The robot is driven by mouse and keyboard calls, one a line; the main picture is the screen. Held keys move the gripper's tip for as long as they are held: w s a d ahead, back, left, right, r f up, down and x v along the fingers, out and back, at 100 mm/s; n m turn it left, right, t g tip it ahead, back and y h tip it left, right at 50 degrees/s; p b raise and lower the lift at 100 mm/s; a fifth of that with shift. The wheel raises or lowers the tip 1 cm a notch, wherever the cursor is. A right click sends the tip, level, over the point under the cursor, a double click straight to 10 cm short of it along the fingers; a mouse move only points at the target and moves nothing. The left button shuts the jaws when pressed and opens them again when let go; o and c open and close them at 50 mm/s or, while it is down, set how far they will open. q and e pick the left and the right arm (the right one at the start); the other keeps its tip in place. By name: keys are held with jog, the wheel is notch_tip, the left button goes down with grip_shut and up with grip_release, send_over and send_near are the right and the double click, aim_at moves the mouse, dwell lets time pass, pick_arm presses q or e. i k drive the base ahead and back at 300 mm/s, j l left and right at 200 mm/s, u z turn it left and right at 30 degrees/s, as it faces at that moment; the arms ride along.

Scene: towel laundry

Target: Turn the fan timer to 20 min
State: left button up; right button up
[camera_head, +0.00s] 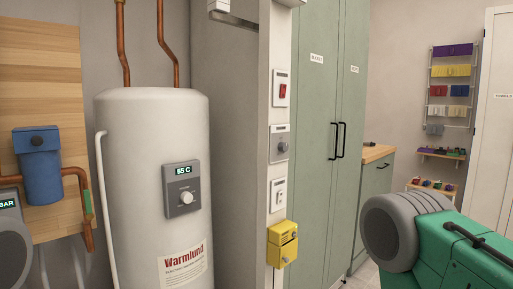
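A grey plate with a round knob (281,146), which looks like the fan timer, is mounted on the narrow pale wall strip right of the water heater. Its markings are too small to read, so I cannot tell where the knob points. Above it is a plate with a red rocker switch (281,90), and below it a white switch plate (278,194). Neither of my grippers is in view, and nothing visible touches the knob.
The white water heater (152,235) has a dial under a "55 C" display (182,186). A yellow box (282,246) hangs below the switches. Green cabinets (312,150) stand right of them. A green and grey body covers the lower right; I cannot tell whether it is mine.

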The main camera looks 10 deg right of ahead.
aim_at(283, 146)
jog(key=i+l+u, duration=0.15)
jog(key=l, duration=0.35)
jog(key=i+l+u, duration=0.15)
jog(key=l, duration=0.35)
jog(key=i+l+u, duration=0.2)
jog(key=l, duration=0.35)
jog(key=l+u, duration=0.15)
jog(key=l, duration=0.4)
